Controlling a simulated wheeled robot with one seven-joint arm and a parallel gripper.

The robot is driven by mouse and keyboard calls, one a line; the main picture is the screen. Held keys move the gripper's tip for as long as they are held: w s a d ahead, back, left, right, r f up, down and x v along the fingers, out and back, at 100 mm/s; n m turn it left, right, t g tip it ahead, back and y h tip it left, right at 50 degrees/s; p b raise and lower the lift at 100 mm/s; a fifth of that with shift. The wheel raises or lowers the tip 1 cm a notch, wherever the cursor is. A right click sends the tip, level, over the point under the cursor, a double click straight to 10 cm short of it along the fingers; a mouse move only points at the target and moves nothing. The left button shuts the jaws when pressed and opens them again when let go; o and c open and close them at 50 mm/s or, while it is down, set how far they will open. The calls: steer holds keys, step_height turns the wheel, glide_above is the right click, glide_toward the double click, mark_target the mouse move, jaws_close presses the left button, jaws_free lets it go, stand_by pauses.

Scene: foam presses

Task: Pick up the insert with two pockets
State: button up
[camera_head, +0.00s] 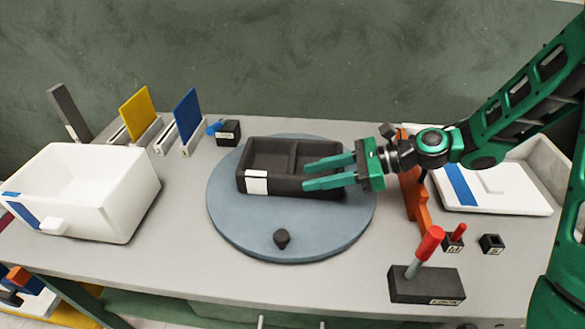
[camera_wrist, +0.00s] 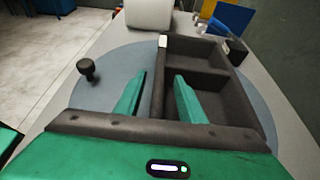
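The insert (camera_head: 290,145) is a dark grey open box with a divider making two pockets and a white label on its near side. It lies on a round blue-grey turntable (camera_head: 225,220), and it also shows in the wrist view (camera_wrist: 192,48). My gripper (camera_head: 304,176) is open over the insert's right part, fingers pointing left. In the wrist view, my gripper (camera_wrist: 161,75) has one long wall between its green fingers: the right finger is over a pocket, the left finger outside. I cannot tell whether either finger touches the wall. The lower fingers hide part of the insert.
A black knob (camera_head: 282,238) stands on the turntable's front. A white bin (camera_head: 110,200) is at left; yellow (camera_head: 137,112) and blue (camera_head: 187,115) panels stand behind. At right are an orange bar (camera_head: 414,200), a white tray (camera_head: 500,195) and a red-handled lever (camera_head: 429,245).

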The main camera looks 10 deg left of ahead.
steer(key=shift+x, duration=1)
jaws_close()
steer(key=shift+r, duration=0.15)
